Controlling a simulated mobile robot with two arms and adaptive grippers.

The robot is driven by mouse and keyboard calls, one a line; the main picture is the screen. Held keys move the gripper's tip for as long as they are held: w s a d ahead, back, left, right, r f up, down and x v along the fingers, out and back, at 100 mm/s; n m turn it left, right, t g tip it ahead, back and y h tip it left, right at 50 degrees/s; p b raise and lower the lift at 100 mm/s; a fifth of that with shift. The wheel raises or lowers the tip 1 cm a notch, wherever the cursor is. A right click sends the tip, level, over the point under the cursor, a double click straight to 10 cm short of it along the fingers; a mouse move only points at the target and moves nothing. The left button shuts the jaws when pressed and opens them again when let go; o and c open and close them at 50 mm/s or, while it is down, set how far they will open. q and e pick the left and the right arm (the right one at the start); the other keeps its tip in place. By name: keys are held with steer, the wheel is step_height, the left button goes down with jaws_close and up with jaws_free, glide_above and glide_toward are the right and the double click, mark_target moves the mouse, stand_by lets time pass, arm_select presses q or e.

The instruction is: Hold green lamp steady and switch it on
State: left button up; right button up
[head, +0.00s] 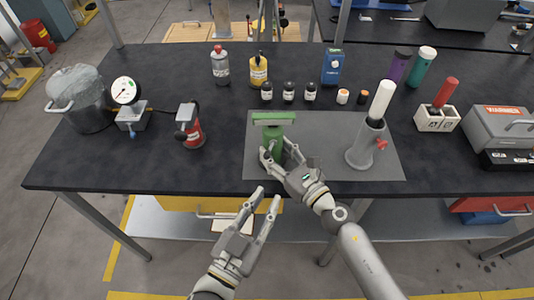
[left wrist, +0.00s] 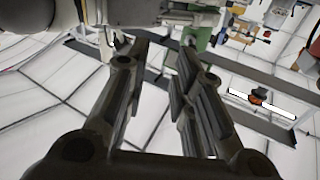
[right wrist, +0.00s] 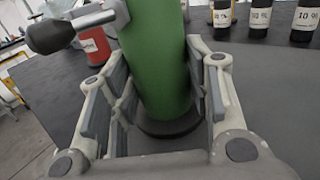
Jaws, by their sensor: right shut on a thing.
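The green lamp (head: 273,121) stands upright on the grey mat (head: 325,172), with a wide flat green head on top. My right gripper (head: 278,151) is around its lower body, a finger on each side. In the right wrist view the green body (right wrist: 155,65) sits between the fingers, above a dark round base. A metal stem with a dark knob (right wrist: 48,37) sticks out from the lamp toward the left. My left gripper (head: 265,200) is open and empty, in front of the table edge, apart from the lamp. In the left wrist view nothing is between its fingers (left wrist: 158,52).
A grey holder with a white tube and red knob (head: 381,143) stands on the mat's right side. A red device (head: 193,133) and a gauge (head: 124,91) stand left. Several bottles (head: 289,91) line up behind. The dark table (head: 100,160) is clear at front left.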

mark_target(267, 153)
arm_select(q)
steer(key=shift+w+d+r+n+y, duration=0.1)
steer(key=shift+w+r+y, duration=0.3)
steer(key=shift+w, duration=1.6)
steer(key=shift+w+d+r+n+y, duration=0.15)
steer(key=shift+w+y, duration=0.4)
steer(key=shift+w, duration=1.45)
steer(key=shift+w+d+r+n+y, duration=0.1)
steer(key=shift+w+r+y, duration=0.3)
steer(key=shift+w, duration=1.6)
steer(key=shift+f, duration=0.1)
jaws_close()
